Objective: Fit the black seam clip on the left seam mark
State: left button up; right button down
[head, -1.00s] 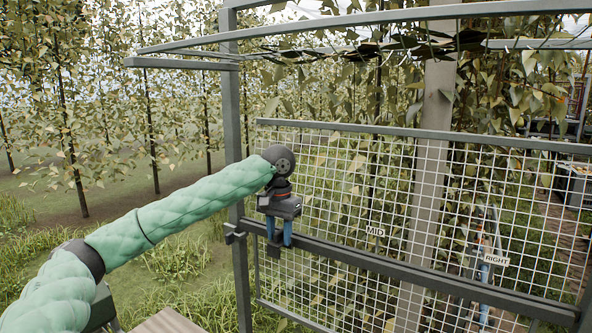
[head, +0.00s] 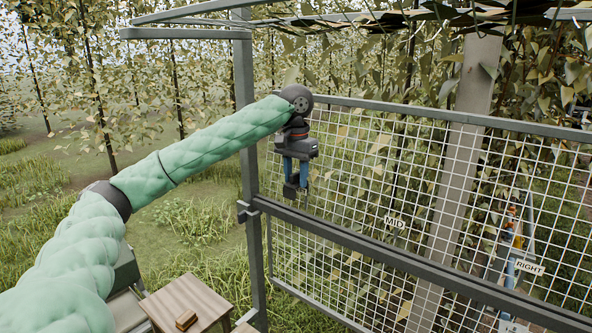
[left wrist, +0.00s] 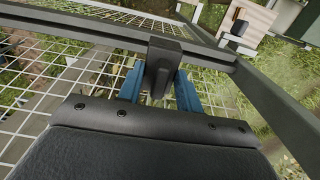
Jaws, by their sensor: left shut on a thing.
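The black seam clip (head: 291,190) is between the blue fingers of my left gripper (head: 296,176), which points down. In the head view it is just above the dark rail (head: 350,243), near the post; I cannot tell whether they touch. In the left wrist view the clip (left wrist: 161,66) shows between the blue fingers, and its upper part overlaps a dark bar (left wrist: 95,30). A MID label (head: 394,222) and a RIGHT label (head: 529,267) show along the mesh. I see no left label. My right gripper is not in view.
A wire mesh panel (head: 350,180) in a grey frame stands around the rail, with a grey upright post (head: 245,110) at its left. Trees stand behind.

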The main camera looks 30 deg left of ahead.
aim_at(295, 196)
pick_arm(q)
jog(key=shift+f, duration=0.55)
jog(key=shift+s+f, duration=0.2)
jog(key=shift+f, duration=0.4)
jog(key=shift+w+f, duration=0.15)
jog(key=shift+f, duration=0.6)
jog(key=shift+f, duration=0.15)
jog(key=shift+f, duration=0.4)
dwell(0.5)
jog(key=shift+f, duration=0.6)
jog(key=shift+f, duration=0.1)
